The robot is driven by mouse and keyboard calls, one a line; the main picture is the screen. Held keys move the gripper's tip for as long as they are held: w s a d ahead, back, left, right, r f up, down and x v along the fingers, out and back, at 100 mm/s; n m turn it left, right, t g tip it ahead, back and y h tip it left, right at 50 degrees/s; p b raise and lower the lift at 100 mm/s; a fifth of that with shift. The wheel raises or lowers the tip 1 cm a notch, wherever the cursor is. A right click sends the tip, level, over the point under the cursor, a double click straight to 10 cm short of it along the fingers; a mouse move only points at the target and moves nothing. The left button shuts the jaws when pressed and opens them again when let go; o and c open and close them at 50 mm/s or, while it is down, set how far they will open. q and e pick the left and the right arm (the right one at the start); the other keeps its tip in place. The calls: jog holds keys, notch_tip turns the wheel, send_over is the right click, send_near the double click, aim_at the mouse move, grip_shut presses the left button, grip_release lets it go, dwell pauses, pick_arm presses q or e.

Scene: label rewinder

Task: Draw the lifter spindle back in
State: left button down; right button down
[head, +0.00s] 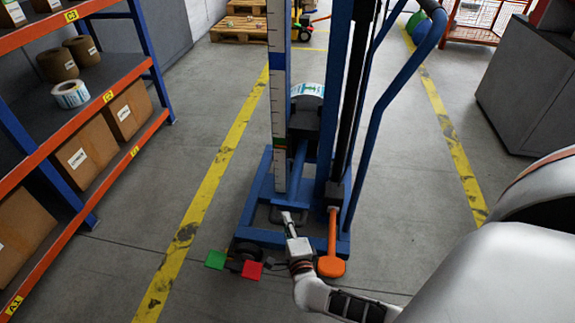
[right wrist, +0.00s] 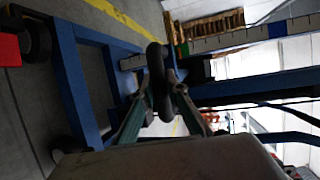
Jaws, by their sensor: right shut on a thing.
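The blue lifter (head: 257,206) stands upright in the middle of the head view, with a ruled mast and a tall blue column. A white label roll (head: 308,90) sits behind a dark block (head: 303,118) on the lifter; any spindle inside the roll is hidden. My right gripper (head: 287,217) is low at the front of the lifter, near its base. In the right wrist view, my right gripper (right wrist: 161,84) is shut on a black loop-shaped handle (right wrist: 155,72), which stands up between the fingers. My left gripper is not in view.
An orange pedal (head: 332,266) is just right of my right gripper. A green pedal (head: 215,259) and a red pedal (head: 251,270) are at its left. A rack (head: 105,80) with boxes stands left, a grey cabinet (head: 530,85) right.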

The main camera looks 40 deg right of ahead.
jog(key=shift+s+a+f, duration=0.15)
jog(key=shift+s+a, duration=0.05)
jog(key=shift+a, duration=0.1)
jog(key=shift+a, duration=0.1)
jog(key=c, duration=2)
grip_release()
jog(key=shift+s, duration=0.1)
jog(key=shift+o, duration=0.2)
jog(key=shift+r, duration=0.2)
jog(key=o, duration=0.7)
jog(key=r, duration=1.1)
jog(key=shift+w+d, duration=0.2)
jog(key=shift+w, duration=0.15)
jog(key=shift+s+a, duration=0.1)
jog(key=c, duration=0.7)
jog(key=shift+s+f, duration=0.15)
jog(key=shift+f, duration=0.35)
